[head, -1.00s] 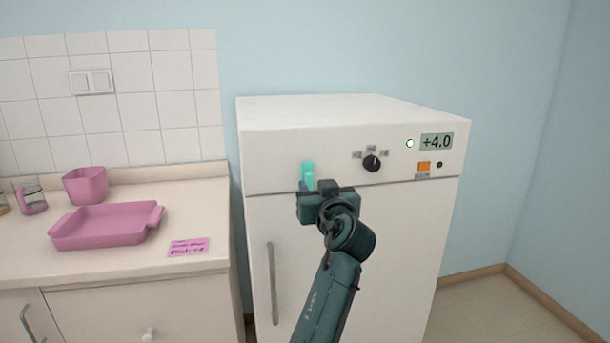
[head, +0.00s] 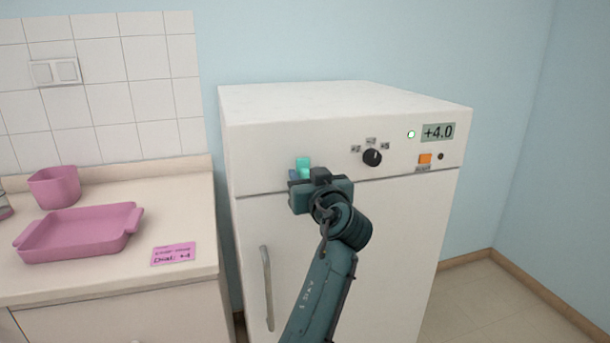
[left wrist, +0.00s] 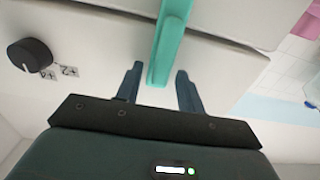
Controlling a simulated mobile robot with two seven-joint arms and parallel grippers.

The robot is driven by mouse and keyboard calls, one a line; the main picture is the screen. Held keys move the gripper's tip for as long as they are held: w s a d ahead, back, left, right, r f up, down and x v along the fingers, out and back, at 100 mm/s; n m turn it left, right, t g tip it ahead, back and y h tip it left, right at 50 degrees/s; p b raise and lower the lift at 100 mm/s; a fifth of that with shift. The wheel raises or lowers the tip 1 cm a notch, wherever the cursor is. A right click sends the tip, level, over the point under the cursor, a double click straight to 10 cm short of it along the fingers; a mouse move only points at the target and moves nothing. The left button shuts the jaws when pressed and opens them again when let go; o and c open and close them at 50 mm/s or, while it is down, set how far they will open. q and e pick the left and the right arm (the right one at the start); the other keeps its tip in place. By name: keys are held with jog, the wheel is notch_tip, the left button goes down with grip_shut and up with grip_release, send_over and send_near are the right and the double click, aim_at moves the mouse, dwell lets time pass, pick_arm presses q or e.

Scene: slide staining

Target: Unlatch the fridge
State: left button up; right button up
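The white fridge (head: 300,105) stands in the middle of the head view with its door shut. A teal latch (head: 303,163) sits at the upper left of its front, across the seam above the door; its lower part is hidden behind my left gripper (head: 298,175). In the left wrist view the latch (left wrist: 171,40) is a teal bar whose end lies between the fingertips of my left gripper (left wrist: 159,82). The fingers are apart, with a gap on each side of the bar. My right gripper is not in view.
The fridge has a vertical door handle (head: 267,288), a black dial (head: 372,157), an orange switch (head: 425,159) and a display (head: 438,132) reading +4.0. At left, a counter (head: 120,275) holds a pink tray (head: 80,240), a pink tub (head: 55,187) and a pink note (head: 173,254).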

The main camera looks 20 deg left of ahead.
pick_arm(q)
jog(key=shift+c, duration=0.5)
jog(key=c, duration=0.7)
jog(key=shift+o, duration=0.2)
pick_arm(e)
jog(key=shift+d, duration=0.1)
